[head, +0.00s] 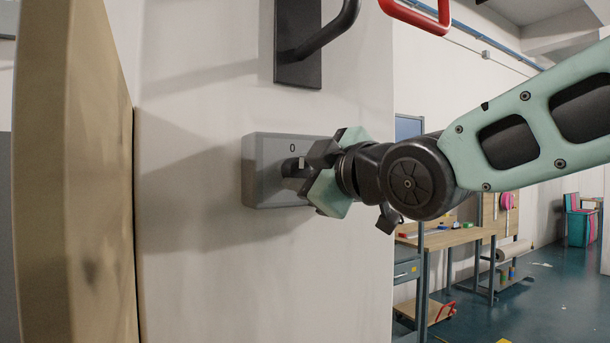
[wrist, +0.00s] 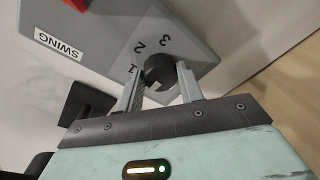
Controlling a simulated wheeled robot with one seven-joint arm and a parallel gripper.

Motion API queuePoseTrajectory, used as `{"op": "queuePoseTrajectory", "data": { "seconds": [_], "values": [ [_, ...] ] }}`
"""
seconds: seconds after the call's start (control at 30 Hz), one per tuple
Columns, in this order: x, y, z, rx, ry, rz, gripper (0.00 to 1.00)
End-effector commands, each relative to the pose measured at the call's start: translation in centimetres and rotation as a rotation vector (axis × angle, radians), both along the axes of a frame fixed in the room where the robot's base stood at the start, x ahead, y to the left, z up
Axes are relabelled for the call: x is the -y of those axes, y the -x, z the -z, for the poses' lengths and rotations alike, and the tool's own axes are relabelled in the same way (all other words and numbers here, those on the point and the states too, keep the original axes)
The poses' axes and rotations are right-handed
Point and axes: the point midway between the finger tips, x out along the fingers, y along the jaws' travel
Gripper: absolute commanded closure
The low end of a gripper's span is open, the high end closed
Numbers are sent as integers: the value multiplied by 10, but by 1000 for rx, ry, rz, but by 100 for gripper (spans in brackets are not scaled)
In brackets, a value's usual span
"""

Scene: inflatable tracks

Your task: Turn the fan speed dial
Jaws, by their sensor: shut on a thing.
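The fan speed dial is a dark round knob (wrist: 160,70) on the face of a grey wall box (wrist: 150,22). Numbers 1, 2 and 3 show around it in the wrist view. In the head view the grey box (head: 262,172) is fixed to the white wall, with a 0 above the partly hidden dial (head: 290,167). My gripper (head: 308,168) is at the box, its fingers on either side of the dial. In the wrist view my gripper (wrist: 158,88) is shut on the dial. The far side of the dial is hidden.
A black bracket with a curved handle (head: 300,62) is on the wall above the box. A tan panel (head: 75,170) stands at the left. A "SWING" label (wrist: 58,45) and a red part (wrist: 78,4) show beside the dial. Workbenches (head: 450,237) stand at the back right.

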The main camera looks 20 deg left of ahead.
Motion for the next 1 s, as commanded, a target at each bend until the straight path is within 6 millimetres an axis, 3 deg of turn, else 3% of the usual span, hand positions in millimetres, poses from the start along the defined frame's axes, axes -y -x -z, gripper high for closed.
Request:
{"op": "queuePoseTrajectory", "data": {
  "seconds": [1.0],
  "values": [
    [0,0,5,-565,-482,0,86]
  ]
}}
